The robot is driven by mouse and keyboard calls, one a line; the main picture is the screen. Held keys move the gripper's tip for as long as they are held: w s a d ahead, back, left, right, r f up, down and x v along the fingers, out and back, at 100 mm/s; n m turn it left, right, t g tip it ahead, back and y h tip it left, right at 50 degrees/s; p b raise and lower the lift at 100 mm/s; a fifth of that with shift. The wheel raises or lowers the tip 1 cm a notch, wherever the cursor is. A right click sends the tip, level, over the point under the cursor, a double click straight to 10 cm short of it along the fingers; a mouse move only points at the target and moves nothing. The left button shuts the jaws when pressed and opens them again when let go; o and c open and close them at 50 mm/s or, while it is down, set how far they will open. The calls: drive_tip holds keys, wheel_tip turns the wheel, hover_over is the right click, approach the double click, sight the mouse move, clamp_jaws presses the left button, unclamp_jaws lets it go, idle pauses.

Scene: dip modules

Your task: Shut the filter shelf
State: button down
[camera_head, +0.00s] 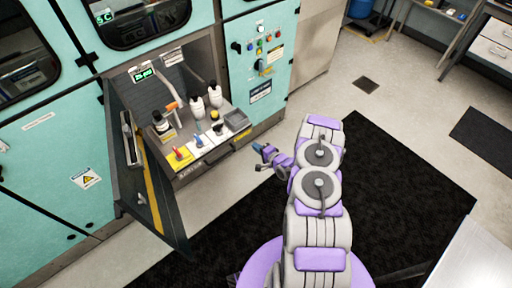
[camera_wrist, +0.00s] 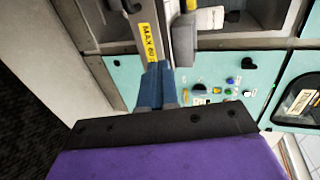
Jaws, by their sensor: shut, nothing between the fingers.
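The filter shelf (camera_head: 213,155) is pulled out of an opening in the teal cabinet, with bottles and small red, yellow and blue-topped items on it. Its front edge, with a yellow label (camera_wrist: 147,40), shows in the wrist view. My gripper (camera_head: 259,148) is just right of the shelf's front right corner in the head view. In the wrist view my gripper (camera_wrist: 156,70) has its blue fingers together and empty, close to the labelled edge. I cannot tell if they touch it.
A dark door (camera_head: 150,185) with a yellow stripe stands open left of the shelf. A control panel (camera_head: 262,58) with coloured buttons is right of the opening. A black mat (camera_head: 395,165) covers clear floor. A light table (camera_head: 475,260) is at the lower right.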

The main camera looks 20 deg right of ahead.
drive_tip(key=b, duration=0.2)
approach(238, 133)
drive_tip(key=x, duration=0.4)
drive_tip(key=shift+w+f, duration=0.25)
drive_tip(key=shift+f, duration=0.2)
drive_tip(key=shift+w+a, duration=0.35)
drive_tip(key=shift+w, duration=0.5)
